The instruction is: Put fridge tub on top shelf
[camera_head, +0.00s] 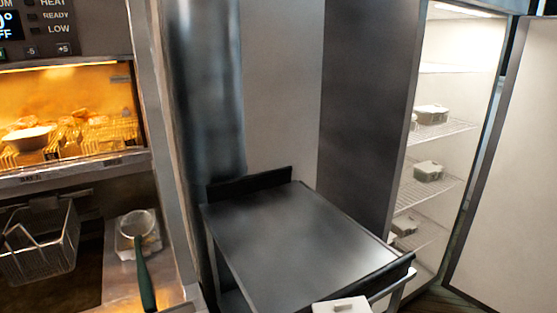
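An open fridge (404,170) stands at the right, its lit inside showing several wire shelves. A lidded tub (431,114) sits on the upper wire shelf in view (447,130). Another tub (428,171) sits on the wire shelf below, and a further tub (404,225) lower still, partly hidden by the fridge's edge. A white lidded tub (341,305) shows at the bottom edge of the picture, in front of the cart, cut off by the frame. What bears or holds it is out of view. Neither of my grippers is in view.
A dark metal cart (300,235) with an empty top stands in the middle, close to the fridge. The fridge door (510,190) is open at the far right. A fryer basket (40,245), a green-handled skimmer (146,270) and a lit food warmer (70,110) are at the left.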

